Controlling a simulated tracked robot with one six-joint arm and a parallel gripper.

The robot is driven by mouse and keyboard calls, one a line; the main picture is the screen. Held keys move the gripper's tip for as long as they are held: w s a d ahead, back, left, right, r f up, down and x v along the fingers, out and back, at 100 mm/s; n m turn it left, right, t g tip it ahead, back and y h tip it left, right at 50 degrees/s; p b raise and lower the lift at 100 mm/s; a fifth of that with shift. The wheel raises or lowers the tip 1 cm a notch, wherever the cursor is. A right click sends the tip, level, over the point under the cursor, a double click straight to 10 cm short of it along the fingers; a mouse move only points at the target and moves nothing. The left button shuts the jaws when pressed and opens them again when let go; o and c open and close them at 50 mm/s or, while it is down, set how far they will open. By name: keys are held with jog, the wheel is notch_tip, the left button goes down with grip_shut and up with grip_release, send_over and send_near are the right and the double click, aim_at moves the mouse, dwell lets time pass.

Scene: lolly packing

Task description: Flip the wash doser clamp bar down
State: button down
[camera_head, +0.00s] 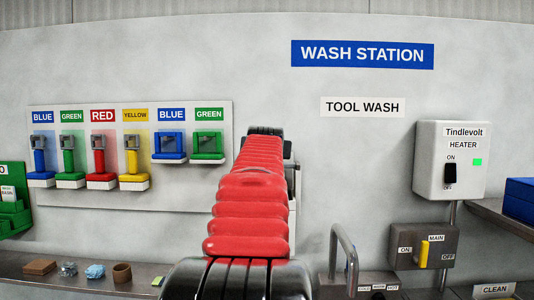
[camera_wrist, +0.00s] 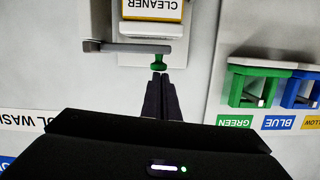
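The wash doser is a white unit with a yellow-edged CLEANER label (camera_wrist: 152,9), upside down at the top of the wrist view. A grey clamp bar (camera_wrist: 125,48) lies across it, sticking out to the left with a darker end. A green knob (camera_wrist: 160,58) is just below the bar. My gripper (camera_wrist: 159,72) has its dark fingers together, tips right at the green knob. I cannot tell whether they touch it. Nothing shows held between them. In the head view my red-sleeved arm hides the doser.
In the head view, a wall panel (camera_head: 190,196) with several coloured dispensers is left of my arm. The heater box (camera_head: 435,160), main switch box (camera_head: 435,258) and curved tap (camera_head: 350,258) are right. Small items sit on the left shelf (camera_head: 70,285). Green and blue units (camera_wrist: 262,82) flank the gripper at right.

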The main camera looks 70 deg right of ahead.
jog(key=s+a+r, duration=0.3)
jog(key=a+r, duration=0.2)
jog(key=a, duration=0.4)
jog(key=shift+s+a+r, duration=0.15)
jog(key=shift+a+r, duration=0.15)
jog(key=shift+a, duration=0.05)
dwell(0.3)
dwell(0.5)
